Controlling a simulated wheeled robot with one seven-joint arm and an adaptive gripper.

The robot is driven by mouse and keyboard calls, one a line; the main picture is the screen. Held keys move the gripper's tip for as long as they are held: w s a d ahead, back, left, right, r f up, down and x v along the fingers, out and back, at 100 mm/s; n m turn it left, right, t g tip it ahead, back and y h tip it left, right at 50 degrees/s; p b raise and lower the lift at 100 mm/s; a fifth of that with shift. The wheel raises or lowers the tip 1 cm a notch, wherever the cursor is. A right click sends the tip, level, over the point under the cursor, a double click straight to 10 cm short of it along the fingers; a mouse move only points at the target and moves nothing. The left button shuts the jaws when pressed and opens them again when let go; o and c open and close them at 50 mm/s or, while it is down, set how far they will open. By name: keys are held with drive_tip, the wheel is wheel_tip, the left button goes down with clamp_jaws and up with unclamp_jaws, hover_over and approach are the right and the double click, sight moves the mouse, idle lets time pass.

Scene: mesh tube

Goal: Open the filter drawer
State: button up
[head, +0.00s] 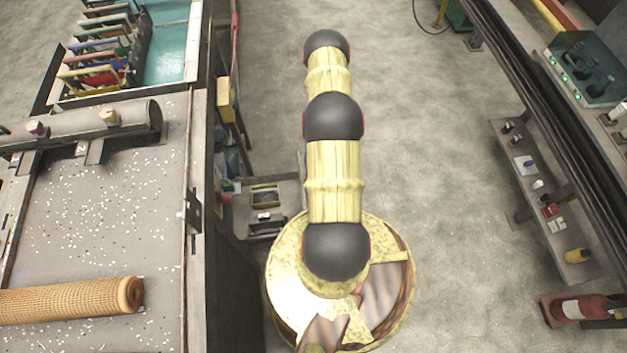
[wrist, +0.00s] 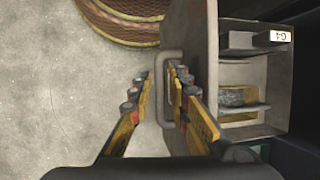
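The filter drawer's grey front panel (wrist: 204,40) is seen almost edge-on in the wrist view, with a grey loop handle (wrist: 161,98) on its left side. Behind the panel, an open compartment shows a grey-and-yellow item (wrist: 240,97). In the wrist view my gripper (wrist: 158,76) has its two fingers apart, one on each side of the handle's bar. The right finger is between the bar and the panel. I cannot tell whether either finger touches the bar. In the head view my arm hides the gripper; a grey tray-like part (head: 290,192) shows beside the cabinet.
A round mesh-sided thing (wrist: 122,22) stands near the handle in the wrist view. The grey work table (head: 110,200) with a mesh tube (head: 70,298) lies left in the head view. A shelf rack (head: 505,150) stands right.

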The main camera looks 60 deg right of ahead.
drive_tip(key=v, duration=1.2)
drive_tip(key=shift+a, duration=0.1)
drive_tip(key=s+a+r+m+y, duration=0.1)
drive_tip(key=s+a+r, duration=0.2)
drive_tip(key=a, duration=0.1)
drive_tip(key=w+a+r+n+h, duration=0.1)
drive_tip(key=w+a+r, duration=0.25)
drive_tip(key=r, duration=0.65)
drive_tip(key=w+a+r+n+h, duration=0.15)
drive_tip(key=a+r, duration=0.25)
drive_tip(key=r, duration=0.6)
drive_tip(key=w+a+r+n+h, duration=0.1)
drive_tip(key=w+a+r, duration=0.2)
drive_tip(key=r, duration=0.7)
drive_tip(key=s+a+r+n+t+h, duration=0.1)
drive_tip(key=a+r+n+t, duration=0.5)
drive_tip(key=a+r, duration=1.6)
drive_tip(key=shift+s+r+n+t+h, duration=0.4)
drive_tip(key=shift+r+n+h, duration=0.1)
drive_tip(key=shift+n+h, duration=0.15)
